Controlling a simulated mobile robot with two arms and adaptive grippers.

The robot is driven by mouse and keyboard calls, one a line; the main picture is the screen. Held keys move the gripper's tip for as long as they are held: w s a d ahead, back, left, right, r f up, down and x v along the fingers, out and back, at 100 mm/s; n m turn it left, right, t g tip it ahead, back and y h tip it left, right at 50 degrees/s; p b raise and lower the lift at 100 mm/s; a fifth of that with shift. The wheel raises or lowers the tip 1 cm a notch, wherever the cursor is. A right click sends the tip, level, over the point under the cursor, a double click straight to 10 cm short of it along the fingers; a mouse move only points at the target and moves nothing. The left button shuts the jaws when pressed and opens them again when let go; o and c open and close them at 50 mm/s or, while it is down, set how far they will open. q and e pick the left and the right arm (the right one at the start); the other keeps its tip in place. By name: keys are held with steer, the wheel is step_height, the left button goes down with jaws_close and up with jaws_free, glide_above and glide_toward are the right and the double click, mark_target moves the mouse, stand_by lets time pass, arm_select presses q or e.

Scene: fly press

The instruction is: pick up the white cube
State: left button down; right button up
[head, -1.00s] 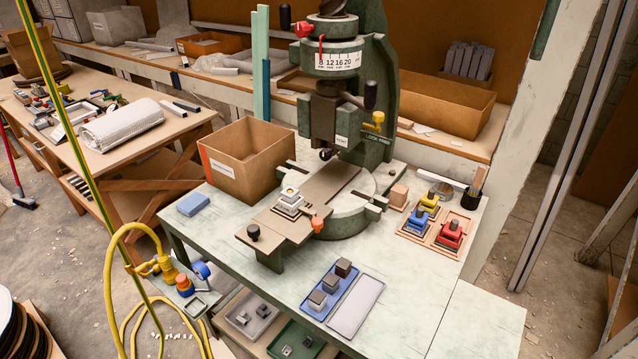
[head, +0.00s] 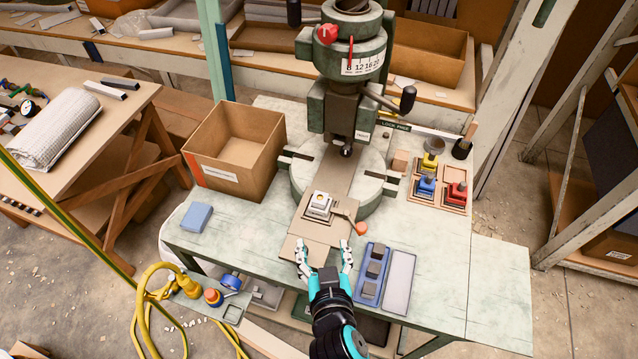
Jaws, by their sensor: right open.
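A small white cube (head: 322,197) with a yellowish spot on top sits in a stepped grey-and-white fixture (head: 318,213). The fixture rests on the brown slide plate (head: 312,243) in front of the fly press (head: 352,95). My right gripper (head: 323,246), black with teal fingers, is open and empty at the front end of the slide plate. Its fingers point away from me, toward the cube, with a clear gap between them and the cube. An orange-tipped lever (head: 361,229) lies just right of the fixture. My left gripper is out of view.
A blue tray of grey blocks (head: 373,275) and an empty grey tray (head: 399,283) lie right of my gripper. A cardboard box (head: 234,150) and a blue block (head: 197,217) are left. Coloured clamps (head: 440,180) stand at right. The press ram (head: 346,148) is above and behind the cube.

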step_height(320, 180, up, 2)
steer(key=w+d, duration=0.1)
steer(key=w, duration=0.1)
steer(key=b, duration=0.3)
glide_toward(320, 201)
steer(key=x, duration=0.5)
steer(key=shift+w+d+r, duration=0.15)
steer(key=shift+d, duration=0.05)
steer(key=shift+w+m, duration=0.3)
steer(key=shift+w, duration=0.15)
steer(key=shift+w+f+b, duration=0.2)
steer(key=shift+f+b, duration=0.15)
steer(key=shift+b, duration=0.15)
steer(key=x, duration=0.1)
steer(key=b+x, duration=0.1)
steer(key=x, duration=0.1)
steer(key=b+x, duration=0.1)
steer(key=shift+w+a+f, duration=0.25)
steer(key=shift+a+f, duration=0.05)
steer(key=shift+a, duration=0.05)
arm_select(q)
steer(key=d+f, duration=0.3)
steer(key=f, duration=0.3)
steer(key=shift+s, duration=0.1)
arm_select(e)
steer(key=shift+s+r, duration=0.1)
